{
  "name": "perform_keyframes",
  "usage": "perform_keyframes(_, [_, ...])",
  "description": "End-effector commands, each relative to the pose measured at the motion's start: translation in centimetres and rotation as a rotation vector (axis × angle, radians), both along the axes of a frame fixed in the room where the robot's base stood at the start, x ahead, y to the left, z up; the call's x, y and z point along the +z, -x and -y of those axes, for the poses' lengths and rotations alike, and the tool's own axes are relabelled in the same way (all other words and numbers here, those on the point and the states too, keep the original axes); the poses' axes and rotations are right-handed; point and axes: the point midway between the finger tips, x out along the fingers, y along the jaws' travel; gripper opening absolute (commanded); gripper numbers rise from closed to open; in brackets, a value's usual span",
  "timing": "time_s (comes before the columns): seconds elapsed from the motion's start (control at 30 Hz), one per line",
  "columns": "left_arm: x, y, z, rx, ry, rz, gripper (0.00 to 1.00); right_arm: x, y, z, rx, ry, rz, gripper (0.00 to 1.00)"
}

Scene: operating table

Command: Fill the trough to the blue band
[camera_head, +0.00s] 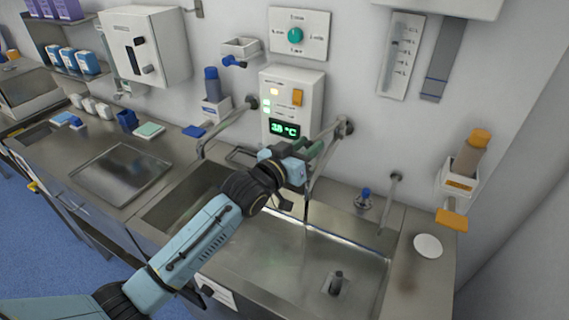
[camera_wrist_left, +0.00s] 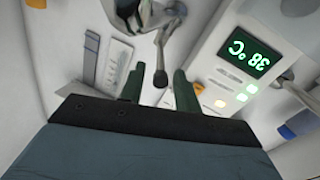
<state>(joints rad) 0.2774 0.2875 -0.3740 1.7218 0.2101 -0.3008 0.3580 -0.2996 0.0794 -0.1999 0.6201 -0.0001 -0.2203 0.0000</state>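The steel trough (camera_head: 290,262) is the large sink at the lower right, with a drain fitting (camera_head: 337,283) standing in its floor. I cannot make out a blue band or a water level in it. My left gripper (camera_head: 312,158) is above the trough's back edge, close to the wall tap (camera_head: 343,128). In the left wrist view its two green fingers (camera_wrist_left: 159,88) are apart. A dark rounded knob (camera_wrist_left: 161,78) shows between them; I cannot tell whether they touch it. My right gripper is not in view.
A wall panel (camera_head: 291,104) with a green display reading 38 °C is behind the gripper. A second spout (camera_head: 212,142) is to the left. A bottle in an orange-trimmed holder (camera_head: 459,184) and a white disc (camera_head: 428,246) are at the right.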

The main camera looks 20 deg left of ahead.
Motion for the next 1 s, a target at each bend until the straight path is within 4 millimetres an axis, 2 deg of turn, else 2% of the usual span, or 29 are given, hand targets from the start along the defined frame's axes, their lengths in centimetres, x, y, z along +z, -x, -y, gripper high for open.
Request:
perform_keyframes(0.03, [-0.2, 1.1, -0.4, 0.0, -0.001, -0.002, 0.33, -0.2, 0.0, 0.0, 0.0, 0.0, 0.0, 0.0])
perform_keyframes(0.3, [-0.3, 6.3, -2.4, -0.001, -0.003, -0.004, 0.33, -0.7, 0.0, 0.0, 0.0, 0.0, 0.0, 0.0])
perform_keyframes(0.5, [-0.2, 8.6, -3.3, -0.001, -0.001, -0.004, 0.33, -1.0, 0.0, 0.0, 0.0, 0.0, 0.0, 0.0])
perform_keyframes(0.9, [-0.1, 9.3, -3.6, -0.001, -0.001, -0.003, 0.33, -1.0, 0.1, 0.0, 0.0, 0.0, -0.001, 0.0])
perform_keyframes(1.0, [-0.1, 9.2, -3.7, 0.001, 0.005, -0.007, 0.21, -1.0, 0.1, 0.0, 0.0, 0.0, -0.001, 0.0])
